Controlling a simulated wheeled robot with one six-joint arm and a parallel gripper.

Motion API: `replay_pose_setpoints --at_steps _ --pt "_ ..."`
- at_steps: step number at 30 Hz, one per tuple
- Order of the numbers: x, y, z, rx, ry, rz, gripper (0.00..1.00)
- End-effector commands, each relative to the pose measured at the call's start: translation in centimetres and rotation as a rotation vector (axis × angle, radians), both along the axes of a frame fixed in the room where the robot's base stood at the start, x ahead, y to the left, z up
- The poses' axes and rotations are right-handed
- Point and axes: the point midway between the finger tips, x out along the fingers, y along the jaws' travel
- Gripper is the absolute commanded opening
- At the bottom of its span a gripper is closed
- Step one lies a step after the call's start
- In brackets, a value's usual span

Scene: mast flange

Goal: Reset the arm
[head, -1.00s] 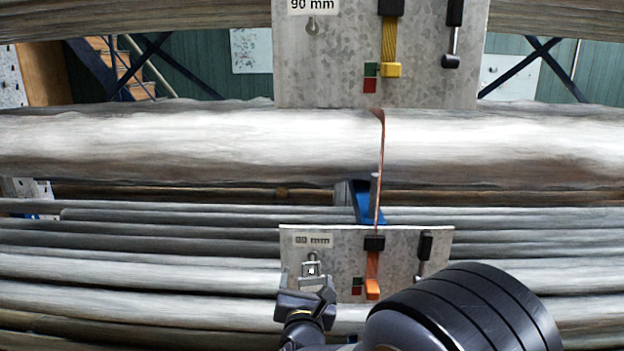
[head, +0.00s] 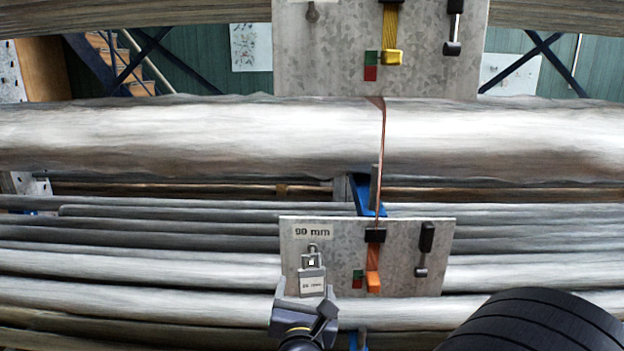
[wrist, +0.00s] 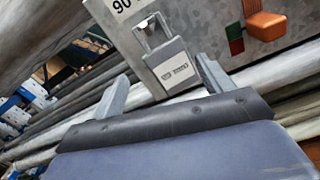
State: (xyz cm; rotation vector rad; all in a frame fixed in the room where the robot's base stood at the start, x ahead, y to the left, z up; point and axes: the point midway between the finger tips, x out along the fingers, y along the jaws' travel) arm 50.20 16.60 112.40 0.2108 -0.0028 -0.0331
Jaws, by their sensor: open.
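My gripper (head: 304,304) is in the lower middle of the head view, just below the padlock (head: 312,280) on the lower plate. The grey padlock (wrist: 170,68) hangs from the plate just beyond the fingertips. The lower metal plate (head: 335,260) bears a "90 mm" label, an orange-tipped lever (head: 374,280) and a black-handled pin (head: 424,250). The orange lever also shows in the wrist view (wrist: 266,24).
An upper plate (head: 330,60) carries a yellow-tipped lever (head: 391,50) and another black-handled pin (head: 453,28). A thin brown strip (head: 381,150) runs down between the plates. Thick grey pipe-like lengths (head: 150,140) cross the whole width. My dark arm link fills the lower right.

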Motion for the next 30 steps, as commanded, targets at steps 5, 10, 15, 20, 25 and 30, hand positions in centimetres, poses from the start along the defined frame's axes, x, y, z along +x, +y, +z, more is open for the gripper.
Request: replay_pose_setpoints --at_steps 5,10,15,20,25,30 --pt "-3.2 0.2 -0.1 0.000 -0.002 0.005 0.75" --pt "-5.7 0.2 -0.1 0.001 -0.001 0.004 0.75" --pt "-2.4 0.0 0.1 -0.003 0.001 -0.005 0.75" --pt "0.5 -0.2 0.1 -0.003 0.002 -0.005 0.75" --pt "3.5 -0.2 0.1 -0.002 0.002 -0.004 0.75" --pt "5.4 -0.2 0.7 -0.002 0.001 -0.001 0.75"
